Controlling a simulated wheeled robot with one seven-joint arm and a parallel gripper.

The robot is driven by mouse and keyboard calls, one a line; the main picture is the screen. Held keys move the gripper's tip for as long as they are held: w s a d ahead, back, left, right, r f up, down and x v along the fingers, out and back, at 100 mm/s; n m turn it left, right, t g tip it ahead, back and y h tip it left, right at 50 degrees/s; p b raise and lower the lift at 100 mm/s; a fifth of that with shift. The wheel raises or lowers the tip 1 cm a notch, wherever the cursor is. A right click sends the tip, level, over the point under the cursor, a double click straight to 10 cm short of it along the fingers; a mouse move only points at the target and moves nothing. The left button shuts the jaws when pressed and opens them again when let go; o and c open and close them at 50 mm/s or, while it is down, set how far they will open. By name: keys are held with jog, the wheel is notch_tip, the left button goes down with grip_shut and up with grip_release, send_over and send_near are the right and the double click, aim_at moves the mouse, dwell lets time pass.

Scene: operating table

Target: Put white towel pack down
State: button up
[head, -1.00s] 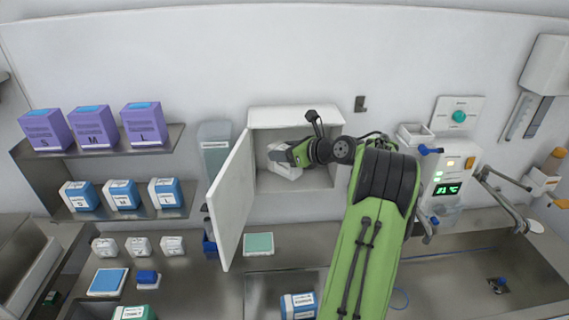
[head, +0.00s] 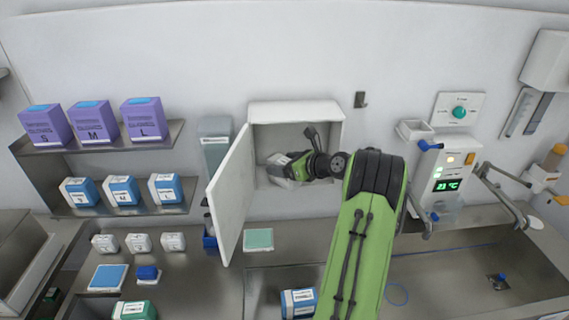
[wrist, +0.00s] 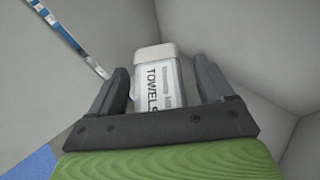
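The white towel pack (head: 281,171), labelled TOWELS, is inside the open white wall cabinet (head: 296,107), near its left side and floor. My gripper (head: 291,168) reaches into the cabinet from the right, at the pack. In the wrist view, the pack (wrist: 160,80) lies between the two dark fingers (wrist: 160,85). A gap shows beside the pack near the right fingertip, so the fingers look open around it. My gripper hides part of the pack in the head view, and its contact with the cabinet floor is not clear.
The cabinet door (head: 232,197) stands open at the left of the opening. A grey container (head: 215,150) is beyond the door. Shelves with purple boxes (head: 93,124) and blue-white boxes (head: 122,191) are further left.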

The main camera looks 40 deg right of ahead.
jog(key=shift+r, duration=0.15)
jog(key=a+v, duration=0.1)
jog(key=v, duration=1.1)
jog(key=shift+d, duration=0.45)
